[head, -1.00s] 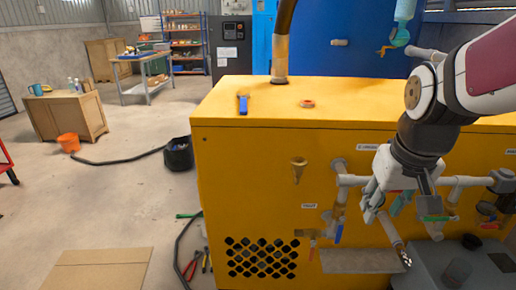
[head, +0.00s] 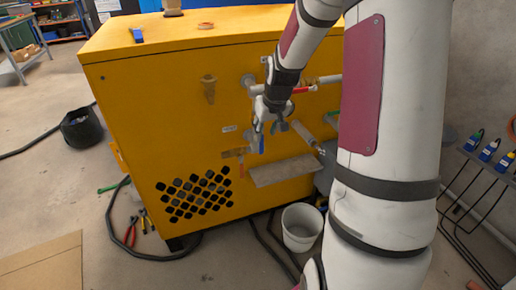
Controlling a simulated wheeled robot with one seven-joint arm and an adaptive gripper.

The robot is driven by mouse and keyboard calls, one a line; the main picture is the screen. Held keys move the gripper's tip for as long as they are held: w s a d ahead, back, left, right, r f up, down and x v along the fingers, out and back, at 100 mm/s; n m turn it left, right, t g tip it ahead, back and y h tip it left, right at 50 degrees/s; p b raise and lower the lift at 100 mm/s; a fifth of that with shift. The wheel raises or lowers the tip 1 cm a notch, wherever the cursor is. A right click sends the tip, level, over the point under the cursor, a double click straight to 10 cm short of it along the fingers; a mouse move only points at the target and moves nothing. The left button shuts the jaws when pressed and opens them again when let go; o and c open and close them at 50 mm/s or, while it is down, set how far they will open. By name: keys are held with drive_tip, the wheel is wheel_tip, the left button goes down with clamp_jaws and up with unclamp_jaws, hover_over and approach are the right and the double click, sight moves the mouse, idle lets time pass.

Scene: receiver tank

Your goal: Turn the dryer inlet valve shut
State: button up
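The yellow dryer cabinet (head: 130,95) has pipes and small valves on its front. A blue lever (head: 262,145) hangs down below my gripper. A red lever (head: 305,90) lies along the upper pipe to the right. I cannot tell which of these is the dryer inlet valve; the labels are too small to read. My gripper (head: 270,124) points down in front of the pipes, just above the blue lever. Its fingers are small and blend with the grey fittings, so I cannot tell whether they are open or touch a lever. My arm hides the right end of the pipes.
A grey shelf (head: 283,172) juts out below the valves. A white bucket (head: 301,228) stands on the floor beneath. A brass funnel-shaped fitting (head: 208,90) is on the panel at left. A rack with small bottles (head: 488,150) stands at right. Hoses cross the floor.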

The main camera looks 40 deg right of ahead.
sight(262, 144)
drive_tip(key=b+x, duration=0.2)
drive_tip(key=x, duration=0.7)
drive_tip(key=shift+w+d+f, duration=0.1)
drive_tip(key=shift+f, duration=0.1)
clamp_jaws()
